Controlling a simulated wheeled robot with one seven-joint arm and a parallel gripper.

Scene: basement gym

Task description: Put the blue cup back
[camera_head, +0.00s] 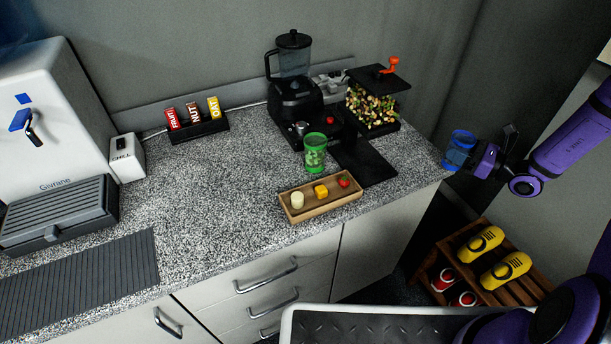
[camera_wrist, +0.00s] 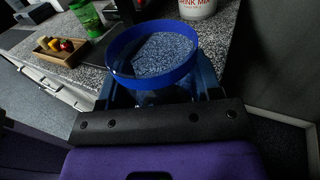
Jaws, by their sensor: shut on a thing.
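The blue cup (camera_head: 459,147) is see-through and held in the air just off the right end of the counter. My gripper (camera_head: 474,159) is shut on it from the right side. In the wrist view the cup (camera_wrist: 150,82) stands between the fingers of my gripper (camera_wrist: 157,94), with its open blue rim toward the camera. Through its mouth a speckled grey surface shows. A green cup (camera_head: 315,152) stands upright on the counter by the blender, and it also shows in the wrist view (camera_wrist: 86,14).
A wooden tray (camera_head: 322,207) with small food pieces lies near the counter's front edge. Behind are a black blender (camera_head: 294,90), a clear bin of mix (camera_head: 372,108) and a snack rack (camera_head: 199,131). A drink mix tub (camera_wrist: 197,8) stands beyond the cup. The counter's middle (camera_head: 225,185) is clear.

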